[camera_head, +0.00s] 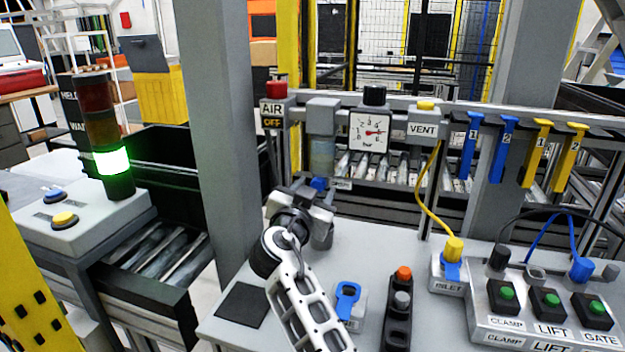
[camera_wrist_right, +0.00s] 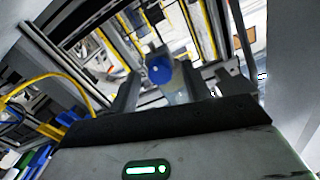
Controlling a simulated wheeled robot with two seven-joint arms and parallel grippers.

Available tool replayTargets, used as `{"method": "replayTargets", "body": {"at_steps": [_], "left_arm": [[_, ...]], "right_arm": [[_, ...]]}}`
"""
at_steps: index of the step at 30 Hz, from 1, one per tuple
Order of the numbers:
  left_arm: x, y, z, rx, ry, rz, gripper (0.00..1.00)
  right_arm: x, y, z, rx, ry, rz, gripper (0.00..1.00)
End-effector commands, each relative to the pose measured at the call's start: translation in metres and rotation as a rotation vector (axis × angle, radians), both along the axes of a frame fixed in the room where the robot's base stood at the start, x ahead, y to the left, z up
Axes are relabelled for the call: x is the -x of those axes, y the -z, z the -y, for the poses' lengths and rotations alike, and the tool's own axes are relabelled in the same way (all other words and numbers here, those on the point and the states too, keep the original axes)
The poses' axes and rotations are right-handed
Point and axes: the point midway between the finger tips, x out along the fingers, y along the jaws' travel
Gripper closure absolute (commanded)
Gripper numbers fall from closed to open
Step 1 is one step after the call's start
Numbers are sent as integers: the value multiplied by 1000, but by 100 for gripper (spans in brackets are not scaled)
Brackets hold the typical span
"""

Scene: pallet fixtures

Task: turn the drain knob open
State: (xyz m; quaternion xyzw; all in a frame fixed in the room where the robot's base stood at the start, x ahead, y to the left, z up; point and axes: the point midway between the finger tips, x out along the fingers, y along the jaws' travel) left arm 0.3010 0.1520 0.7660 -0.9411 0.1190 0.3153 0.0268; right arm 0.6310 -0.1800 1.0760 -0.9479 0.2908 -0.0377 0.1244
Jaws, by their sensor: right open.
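The drain knob (camera_head: 318,184) is a small blue knob at the bottom of the clear filter bowl (camera_head: 321,155), on the air line at the back of the bench. My right gripper (camera_head: 315,193) is at the knob, just below the bowl, and partly hides it. In the right wrist view the blue knob (camera_wrist_right: 159,70) shows between the two open fingers (camera_wrist_right: 159,84). I cannot tell whether the fingers touch it. My left gripper is not in view.
A red AIR knob (camera_head: 277,90) marked OFF is left of the bowl. The pressure gauge (camera_head: 370,132) and VENT block (camera_head: 424,128) are to its right. A grey post (camera_head: 217,130) stands close on the left. A blue padlock-like part (camera_head: 347,300) lies on the bench.

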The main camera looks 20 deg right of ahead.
Motion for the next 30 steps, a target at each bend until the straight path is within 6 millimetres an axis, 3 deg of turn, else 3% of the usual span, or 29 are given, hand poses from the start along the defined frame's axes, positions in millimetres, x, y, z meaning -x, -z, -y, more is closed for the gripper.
{"method": "replayTargets", "body": {"at_steps": [9, 14, 15, 30], "left_arm": [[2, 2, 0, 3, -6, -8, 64], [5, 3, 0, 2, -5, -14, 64], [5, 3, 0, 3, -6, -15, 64], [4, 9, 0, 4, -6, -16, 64]], "right_arm": [[-1, 0, 2, 0, 0, 0, 52], [-1, 0, 1, 0, -1, 0, 94], [-1, 0, 1, 0, 0, 0, 97], [-1, 1, 1, 96, -1, -65, 96]]}}
